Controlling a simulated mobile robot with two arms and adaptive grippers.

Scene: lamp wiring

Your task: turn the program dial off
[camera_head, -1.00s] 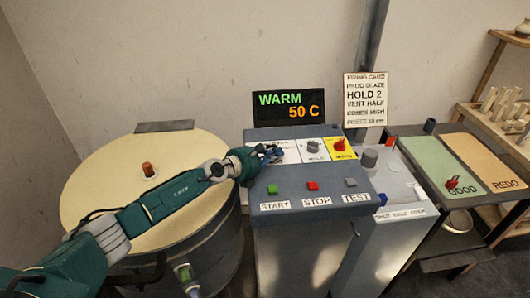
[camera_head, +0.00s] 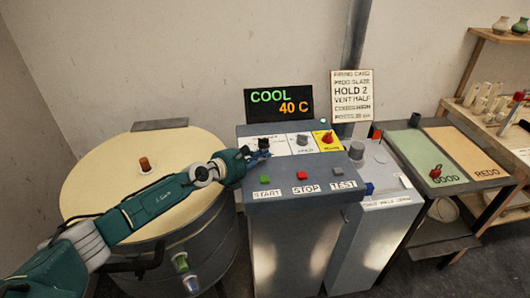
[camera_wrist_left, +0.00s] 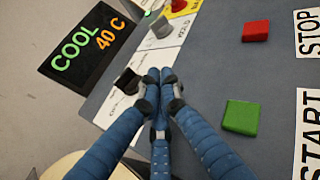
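The kiln control panel (camera_head: 300,175) stands in the middle of the head view. The program dial, a dark knob (camera_head: 264,142), is on the white label strip at its upper left. In the left wrist view the dark knob (camera_wrist_left: 127,81) is just left of my fingertips. My left gripper (camera_head: 254,154) is low over the panel beside the knob. In the wrist view its blue fingers (camera_wrist_left: 160,84) are drawn together at the tips, with nothing visible between them. I cannot tell whether they touch the knob. My right gripper is not in view.
A display (camera_head: 279,103) reads COOL 40 C. A grey HOLD knob (camera_head: 302,140) and a red knob (camera_head: 327,137) sit right of the dial. Green (camera_head: 265,179), red (camera_head: 302,176) and grey (camera_head: 343,171) buttons line the front. The round kiln (camera_head: 110,190) is left.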

